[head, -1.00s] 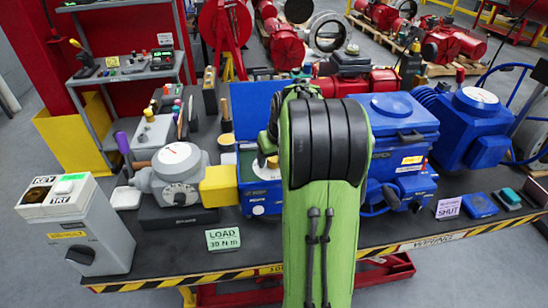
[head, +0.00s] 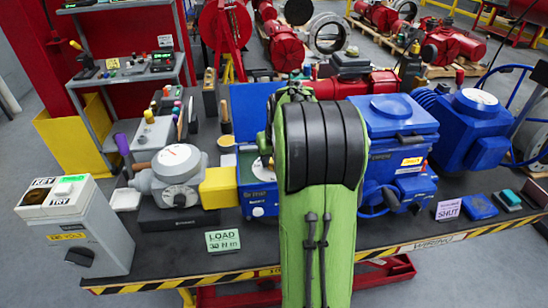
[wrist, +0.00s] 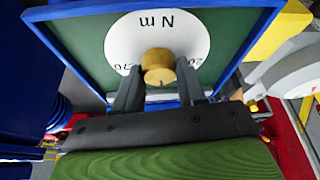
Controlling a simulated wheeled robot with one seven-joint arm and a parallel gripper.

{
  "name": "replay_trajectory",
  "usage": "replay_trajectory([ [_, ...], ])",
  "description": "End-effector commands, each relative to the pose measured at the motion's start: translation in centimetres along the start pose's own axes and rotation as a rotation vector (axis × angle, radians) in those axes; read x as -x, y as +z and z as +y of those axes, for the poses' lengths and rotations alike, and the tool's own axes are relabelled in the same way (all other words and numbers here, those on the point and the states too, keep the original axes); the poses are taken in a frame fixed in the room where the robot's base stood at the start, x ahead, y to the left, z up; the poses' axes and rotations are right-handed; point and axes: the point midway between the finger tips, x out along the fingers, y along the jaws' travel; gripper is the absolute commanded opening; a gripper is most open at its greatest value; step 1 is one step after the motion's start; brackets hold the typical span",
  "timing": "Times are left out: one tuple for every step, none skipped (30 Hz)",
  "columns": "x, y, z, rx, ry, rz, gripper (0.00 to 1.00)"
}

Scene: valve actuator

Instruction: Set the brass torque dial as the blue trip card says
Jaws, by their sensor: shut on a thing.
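The brass torque dial (wrist: 158,68) is a round brass knob on a white disc lettered "N m", with figures partly hidden. The disc sits on a green panel with a blue rim. My gripper (wrist: 158,78) is shut on the brass knob, with a dark finger on each side. In the head view my green arm hides most of the panel of the open blue housing (head: 258,196). A pale green card (head: 222,241) reads "LOAD 30 N m" at the bench front. A lilac card (head: 448,209) reads "SHUT".
The raised blue lid (head: 250,105) stands behind the open housing. A grey gauge unit (head: 175,180) with a yellow block (head: 219,188) is just left. A grey KEY/TRY box (head: 80,230) stands at the bench's left end. A tall blue unit (head: 400,140) is close on the right.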

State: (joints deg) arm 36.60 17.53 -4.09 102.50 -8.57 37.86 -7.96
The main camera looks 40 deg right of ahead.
Motion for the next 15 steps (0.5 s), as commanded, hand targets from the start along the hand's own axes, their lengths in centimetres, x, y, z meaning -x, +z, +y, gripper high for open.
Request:
replay_trajectory([
  [0.06,-0.07,-0.08,-0.026,0.012,0.003,0.10],
  [0.07,-0.08,-0.12,-0.044,0.020,0.003,0.10],
  [0.07,-0.08,-0.11,-0.074,0.032,0.003,0.10],
  [0.08,-0.09,-0.12,-0.098,0.042,0.003,0.10],
  [0.08,-0.10,-0.13,-0.122,0.052,0.003,0.10],
  [0.09,-0.10,-0.14,-0.155,0.066,0.004,0.10],
  [0.09,-0.11,-0.17,-0.180,0.076,0.004,0.10],
  [0.09,-0.12,-0.19,-0.207,0.087,0.004,0.10],
  [0.09,-0.13,-0.20,-0.242,0.101,0.004,0.10],
  [0.10,-0.14,-0.22,-0.269,0.112,0.004,0.10],
  [0.09,-0.14,-0.22,-0.295,0.123,0.004,0.10],
  [0.09,-0.15,-0.24,-0.331,0.137,0.003,0.10],
  [0.09,-0.14,-0.23,-0.357,0.149,0.003,0.10],
  [0.08,-0.14,-0.23,-0.383,0.159,0.002,0.10],
  [0.09,-0.14,-0.24,-0.418,0.174,0.002,0.10],
])
